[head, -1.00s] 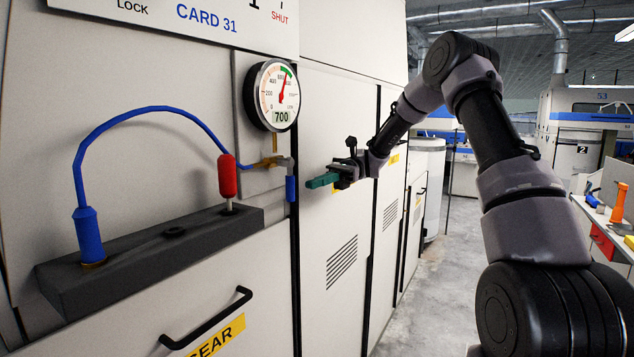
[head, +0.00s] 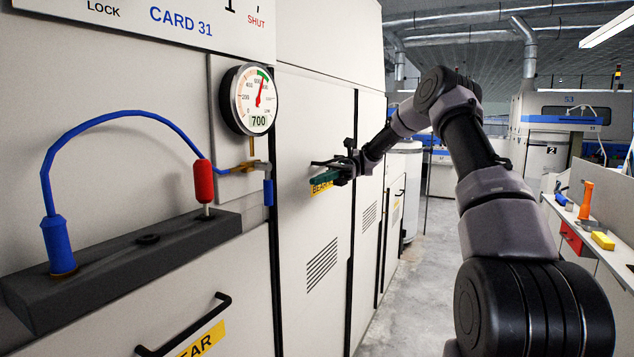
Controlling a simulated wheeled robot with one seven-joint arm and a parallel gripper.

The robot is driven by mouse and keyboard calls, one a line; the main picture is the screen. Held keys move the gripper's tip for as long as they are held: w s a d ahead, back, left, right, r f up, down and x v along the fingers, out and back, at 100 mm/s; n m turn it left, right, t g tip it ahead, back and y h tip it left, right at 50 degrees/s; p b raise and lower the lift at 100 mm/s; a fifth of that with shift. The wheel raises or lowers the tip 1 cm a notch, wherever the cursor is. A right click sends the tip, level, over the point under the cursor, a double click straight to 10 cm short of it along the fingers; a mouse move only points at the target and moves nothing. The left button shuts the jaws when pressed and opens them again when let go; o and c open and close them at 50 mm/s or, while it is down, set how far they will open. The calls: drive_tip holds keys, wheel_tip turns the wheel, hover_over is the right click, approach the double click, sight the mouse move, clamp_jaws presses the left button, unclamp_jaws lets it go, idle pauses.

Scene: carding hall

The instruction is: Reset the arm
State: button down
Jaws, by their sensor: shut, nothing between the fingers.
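My gripper (head: 318,177) is in the middle of the head view, in front of the pale cabinet doors of CARD 31. Its teal fingers point left and are shut and empty. They overlap a yellow label (head: 321,187) in the picture; I cannot tell the exact gap to the door. My arm runs from the lower right up to a high elbow, then down to the gripper.
Left of the gripper are a round gauge (head: 250,99) reading 700, a blue hose (head: 110,125), a red-handled lever (head: 203,182) and a dark block (head: 110,262). A black door handle (head: 185,325) sticks out below. A bench (head: 577,232) with tools stands right. The aisle floor (head: 412,270) is clear.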

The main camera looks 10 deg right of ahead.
drive_tip(key=shift+s, duration=0.1)
drive_tip(key=s+d+r+n+t+h, duration=0.1)
drive_tip(key=s+d+r+t+h, duration=0.2)
drive_tip(key=s+t, duration=0.3)
drive_tip(key=s+d+r+n+t+h, duration=0.2)
drive_tip(key=s+d+t+h, duration=0.2)
drive_tip(key=s, duration=0.8)
drive_tip(key=s+d+r+n+t+h, duration=0.2)
drive_tip(key=s+d+r+t+h, duration=0.1)
drive_tip(key=s+t, duration=0.5)
drive_tip(key=shift+s+d+r+t, duration=0.3)
drive_tip(key=shift+s+d+t, duration=0.15)
drive_tip(key=shift+d, duration=0.15)
idle(2.1)
